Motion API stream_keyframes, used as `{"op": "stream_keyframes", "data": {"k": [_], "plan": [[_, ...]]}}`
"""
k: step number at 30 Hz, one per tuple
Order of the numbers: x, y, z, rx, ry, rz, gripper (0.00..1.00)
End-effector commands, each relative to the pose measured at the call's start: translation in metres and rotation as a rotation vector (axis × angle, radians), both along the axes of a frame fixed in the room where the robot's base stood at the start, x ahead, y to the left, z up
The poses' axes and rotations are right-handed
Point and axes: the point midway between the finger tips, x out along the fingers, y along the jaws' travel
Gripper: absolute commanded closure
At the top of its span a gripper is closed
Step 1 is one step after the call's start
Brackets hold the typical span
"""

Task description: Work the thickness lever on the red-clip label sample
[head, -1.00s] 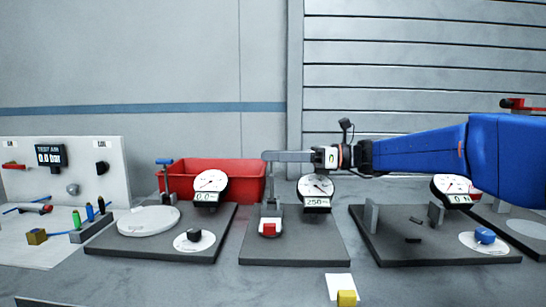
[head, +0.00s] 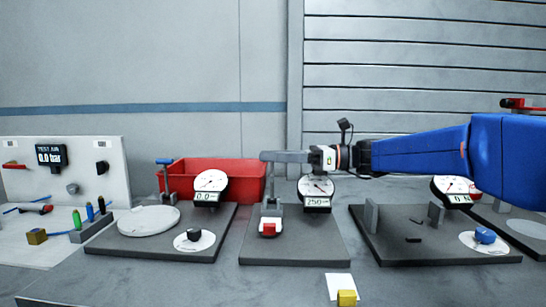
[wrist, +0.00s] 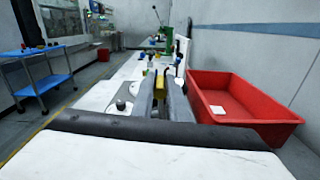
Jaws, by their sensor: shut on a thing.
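The red-clip label sample (head: 268,229) sits on the middle grey base plate (head: 300,252), under a thin grey post (head: 270,205). Beside it on the right is a round dial gauge (head: 316,188) whose display reads about 250. My gripper (head: 268,156) reaches in from the right, level, with its fingertips at the top of that post. It is shut on the lever there, which the fingers mostly hide in the head view. In the wrist view my gripper (wrist: 161,100) has a yellow piece (wrist: 160,85) between its fingers, seemingly the lever's handle.
A red bin (head: 235,172) stands behind the left station, which has a blue-topped lever (head: 164,161) and a gauge (head: 210,181). A yellow-clip sample (head: 346,298) lies in front. The bench between plates is clear.

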Motion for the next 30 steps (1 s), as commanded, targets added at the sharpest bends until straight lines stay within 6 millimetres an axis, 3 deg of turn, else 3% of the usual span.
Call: {"op": "stream_keyframes", "data": {"k": [18, 30], "plan": [[-0.060, 0.002, -0.022, -0.017, -0.501, 0.000, 1.00], [-0.085, 0.003, -0.045, -0.025, -0.747, 0.000, 1.00]]}}
